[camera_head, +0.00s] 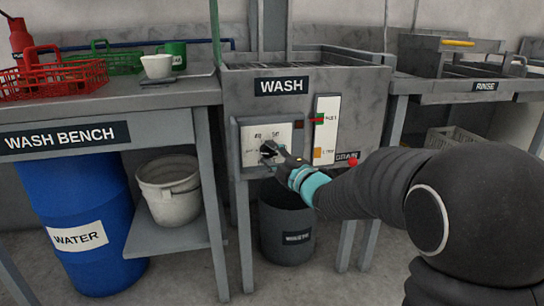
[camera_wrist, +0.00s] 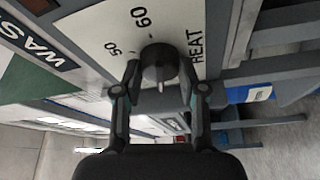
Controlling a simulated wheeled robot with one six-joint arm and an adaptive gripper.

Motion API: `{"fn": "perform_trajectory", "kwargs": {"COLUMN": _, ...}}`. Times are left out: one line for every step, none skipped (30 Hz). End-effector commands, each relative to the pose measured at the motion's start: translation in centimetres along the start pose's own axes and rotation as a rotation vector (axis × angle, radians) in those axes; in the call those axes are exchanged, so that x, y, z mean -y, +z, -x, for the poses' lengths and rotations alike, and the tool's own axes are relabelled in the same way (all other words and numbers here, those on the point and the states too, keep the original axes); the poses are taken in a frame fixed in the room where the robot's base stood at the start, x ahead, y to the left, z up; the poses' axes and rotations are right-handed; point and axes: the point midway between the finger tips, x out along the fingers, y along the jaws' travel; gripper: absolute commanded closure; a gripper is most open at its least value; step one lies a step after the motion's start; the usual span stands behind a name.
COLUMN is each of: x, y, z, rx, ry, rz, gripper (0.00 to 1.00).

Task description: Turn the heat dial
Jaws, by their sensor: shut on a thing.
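The heat dial (camera_wrist: 158,66) is a dark round knob with a light pointer mark, on a pale panel (camera_wrist: 110,30) printed with 50, 60 and HEAT in the wrist view. My gripper (camera_wrist: 160,84) has one finger on each side of the knob and is shut on it. In the head view my gripper (camera_head: 270,150) reaches the pale dial panel (camera_head: 284,133) on the front of the wash unit (camera_head: 350,95). There the gripper hides most of the dial. The pointer mark points away from the printed 60 in the wrist view.
A white strip (camera_head: 325,130) with coloured controls is just right of the dial panel. A red knob (camera_head: 352,162) is by the DRAIN label. A dark bucket (camera_head: 287,222) stands below. The wash bench (camera_head: 100,110) is at left, the rinse unit (camera_head: 470,92) at right.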

Motion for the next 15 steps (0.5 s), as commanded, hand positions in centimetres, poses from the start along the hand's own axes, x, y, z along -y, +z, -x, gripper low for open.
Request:
{"fn": "perform_trajectory", "kwargs": {"x": 0.15, "y": 0.03, "z": -0.02, "rx": 0.000, "ry": 0.016, "rz": -0.042, "gripper": 0.94}}
{"fn": "perform_trajectory", "kwargs": {"x": 0.19, "y": 0.02, "z": -0.02, "rx": 0.000, "ry": 0.026, "rz": -0.067, "gripper": 0.94}}
{"fn": "perform_trajectory", "kwargs": {"x": 0.20, "y": 0.01, "z": -0.03, "rx": 0.000, "ry": 0.041, "rz": -0.104, "gripper": 0.94}}
{"fn": "perform_trajectory", "kwargs": {"x": 0.24, "y": 0.01, "z": -0.03, "rx": 0.001, "ry": 0.051, "rz": -0.129, "gripper": 0.94}}
{"fn": "perform_trajectory", "kwargs": {"x": 0.25, "y": 0.00, "z": -0.04, "rx": 0.001, "ry": 0.063, "rz": -0.157, "gripper": 0.94}}
{"fn": "perform_trajectory", "kwargs": {"x": 0.27, "y": -0.01, "z": -0.04, "rx": 0.000, "ry": 0.077, "rz": -0.191, "gripper": 0.94}}
{"fn": "perform_trajectory", "kwargs": {"x": 0.27, "y": -0.01, "z": -0.04, "rx": 0.001, "ry": 0.088, "rz": -0.219, "gripper": 0.94}}
{"fn": "perform_trajectory", "kwargs": {"x": 0.26, "y": -0.04, "z": -0.05, "rx": 0.000, "ry": 0.099, "rz": -0.244, "gripper": 0.94}}
{"fn": "perform_trajectory", "kwargs": {"x": 0.25, "y": -0.02, "z": -0.05, "rx": 0.001, "ry": 0.114, "rz": -0.279, "gripper": 0.94}}
{"fn": "perform_trajectory", "kwargs": {"x": 0.24, "y": -0.03, "z": -0.05, "rx": 0.000, "ry": 0.125, "rz": -0.306, "gripper": 0.94}}
{"fn": "perform_trajectory", "kwargs": {"x": 0.24, "y": -0.03, "z": -0.05, "rx": 0.001, "ry": 0.137, "rz": -0.332, "gripper": 0.94}}
{"fn": "perform_trajectory", "kwargs": {"x": 0.28, "y": -0.03, "z": -0.05, "rx": 0.001, "ry": 0.150, "rz": -0.368, "gripper": 0.94}}
{"fn": "perform_trajectory", "kwargs": {"x": 0.30, "y": -0.04, "z": -0.06, "rx": 0.001, "ry": 0.162, "rz": -0.393, "gripper": 0.94}}
{"fn": "perform_trajectory", "kwargs": {"x": 0.33, "y": -0.06, "z": -0.06, "rx": 0.000, "ry": 0.172, "rz": -0.421, "gripper": 0.94}}
{"fn": "perform_trajectory", "kwargs": {"x": 0.37, "y": -0.08, "z": -0.07, "rx": 0.001, "ry": 0.186, "rz": -0.456, "gripper": 0.94}}
